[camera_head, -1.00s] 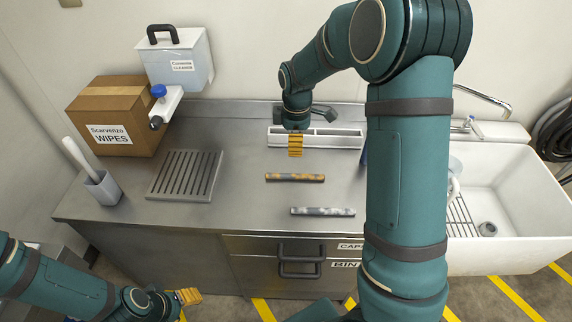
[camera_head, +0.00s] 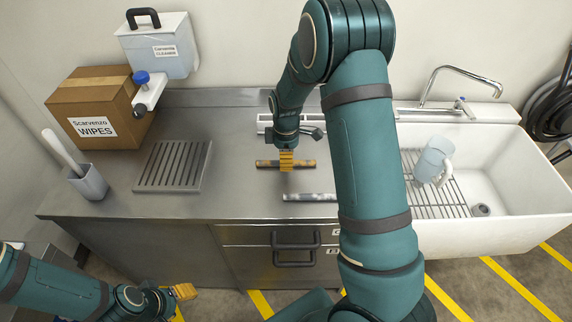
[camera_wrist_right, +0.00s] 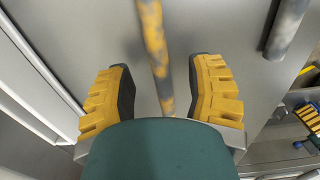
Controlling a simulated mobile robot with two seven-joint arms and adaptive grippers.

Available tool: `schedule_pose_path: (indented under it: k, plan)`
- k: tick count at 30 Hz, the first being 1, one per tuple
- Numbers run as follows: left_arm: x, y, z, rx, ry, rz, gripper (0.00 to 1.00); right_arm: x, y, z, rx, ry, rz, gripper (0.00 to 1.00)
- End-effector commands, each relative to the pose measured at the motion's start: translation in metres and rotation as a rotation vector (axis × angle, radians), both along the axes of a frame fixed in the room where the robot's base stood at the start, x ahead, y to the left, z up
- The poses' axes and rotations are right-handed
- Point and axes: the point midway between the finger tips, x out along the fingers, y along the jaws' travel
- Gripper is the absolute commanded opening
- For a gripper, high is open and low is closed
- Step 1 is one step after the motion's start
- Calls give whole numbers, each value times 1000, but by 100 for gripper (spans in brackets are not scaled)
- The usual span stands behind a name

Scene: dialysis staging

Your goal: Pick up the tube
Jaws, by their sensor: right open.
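Two tubes lie on the steel counter (camera_head: 232,190). One is orange and grey (camera_head: 303,163), the other mottled grey and white (camera_head: 300,197), closer to the front edge. My right gripper (camera_head: 286,165) is over the orange tube in the head view. In the right wrist view the open yellow jaws (camera_wrist_right: 160,95) stand on both sides of the orange tube (camera_wrist_right: 154,45), apart from it. The grey tube (camera_wrist_right: 287,25) is off to the right there. My left gripper (camera_head: 184,292) is low at the left, off the counter; its jaw gap is unclear.
A slotted drain plate (camera_head: 173,166), a cup with a stick (camera_head: 89,182), a wipes box (camera_head: 100,105) and a cleaner container (camera_head: 158,45) stand at the left. A white tray (camera_head: 264,122) is behind the tubes. The sink (camera_head: 500,165) holds a jug (camera_head: 432,160).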

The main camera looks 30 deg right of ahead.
Motion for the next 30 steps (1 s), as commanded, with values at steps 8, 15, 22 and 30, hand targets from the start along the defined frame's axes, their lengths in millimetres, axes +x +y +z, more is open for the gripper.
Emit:
schedule_pose_path:
  k: [8, 15, 22, 30]
  plan:
    - [1, 0, -6, 0, -3, 1, 52, 0, 0, -22, 0, 0, 0, 53]
    - [1, 0, -5, 0, -3, 1, 52, 0, 0, -21, 0, 0, 0, 14]
    - [1, 0, -5, 0, -3, 1, 52, 0, 0, -21, 0, 0, 1, 0]
    - [1, 0, -5, 0, -3, 1, 52, 0, 0, -21, 1, 1, 1, 0]
